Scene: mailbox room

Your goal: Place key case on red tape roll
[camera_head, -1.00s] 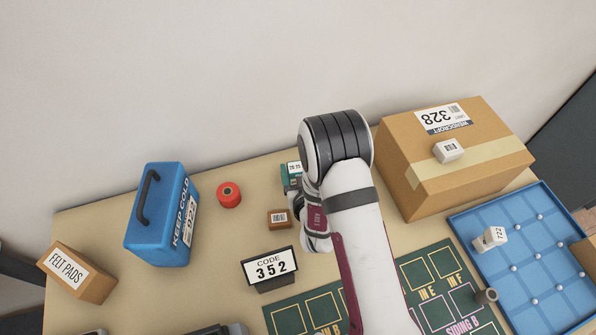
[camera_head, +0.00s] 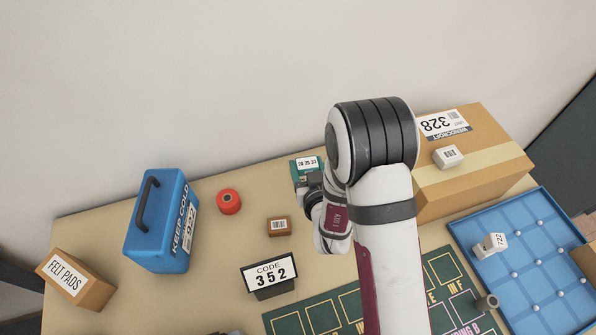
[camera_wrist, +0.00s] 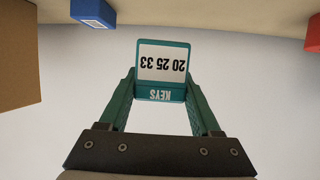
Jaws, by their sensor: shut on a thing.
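The key case (camera_head: 308,164) is a teal case with a white label reading 20 25 33. In the wrist view the key case (camera_wrist: 162,62) also shows the word KEYS, upside down. My gripper (camera_wrist: 160,94) is shut on it, with one finger along each side. The head view shows the case at the end of my arm, partly covered by my wrist. The red tape roll (camera_head: 229,201) stands on the table to the left of the case, apart from it. Its top looks bare.
A small brown box (camera_head: 279,226) lies right of the roll, with a CODE 352 sign (camera_head: 270,276) in front. A blue KEEP COLD box (camera_head: 158,225) stands left of the roll. A large parcel (camera_head: 485,165) is at the right. Bare table lies around the roll.

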